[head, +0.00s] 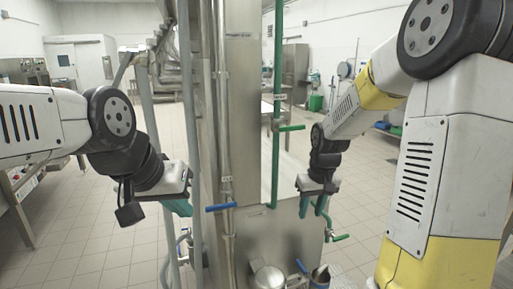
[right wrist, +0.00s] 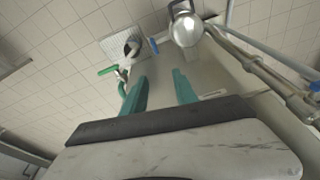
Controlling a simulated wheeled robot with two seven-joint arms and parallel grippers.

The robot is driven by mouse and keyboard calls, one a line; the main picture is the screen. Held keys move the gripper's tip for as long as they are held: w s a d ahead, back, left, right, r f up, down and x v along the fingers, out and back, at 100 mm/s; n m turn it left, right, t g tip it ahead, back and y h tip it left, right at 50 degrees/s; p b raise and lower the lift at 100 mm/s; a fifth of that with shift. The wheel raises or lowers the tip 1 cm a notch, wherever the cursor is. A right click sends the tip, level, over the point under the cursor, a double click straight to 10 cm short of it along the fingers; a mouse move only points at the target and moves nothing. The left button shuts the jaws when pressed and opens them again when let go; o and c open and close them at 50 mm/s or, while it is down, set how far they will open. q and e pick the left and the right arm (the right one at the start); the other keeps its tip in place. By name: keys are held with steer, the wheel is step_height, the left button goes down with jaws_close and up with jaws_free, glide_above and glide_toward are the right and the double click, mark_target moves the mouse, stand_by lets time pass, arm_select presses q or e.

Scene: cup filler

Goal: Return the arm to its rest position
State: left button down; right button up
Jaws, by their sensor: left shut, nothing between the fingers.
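My left gripper (head: 178,208) is at centre left in the head view, with its teal fingers pointing down and close together, shut and empty. It is left of the steel column and apart from it. My right gripper (head: 314,206) hangs with its fingers down, right of the green pipe. In the right wrist view its two teal fingers (right wrist: 160,76) stand apart with nothing between them, so it is open. Both arms are raised above the metal vessels and hold nothing.
A steel column (head: 243,110) with pipes stands between my arms. A blue valve handle (head: 221,207) and green handles (head: 291,128) stick out from the pipes. Tiled floor lies open around.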

steer(key=s+a+r+m+t, duration=0.1)
steer(key=s+r+t, duration=0.1)
steer(key=s+r, duration=0.5)
steer(key=s+a+r+t+y, duration=0.1)
steer(key=s+r, duration=0.6)
steer(key=s, duration=0.5)
steer(key=shift+r+m+t+y, duration=0.15)
steer(key=shift+m+t+y, duration=0.15)
steer(key=shift+m+t, duration=0.1)
steer(key=shift+s, duration=0.1)
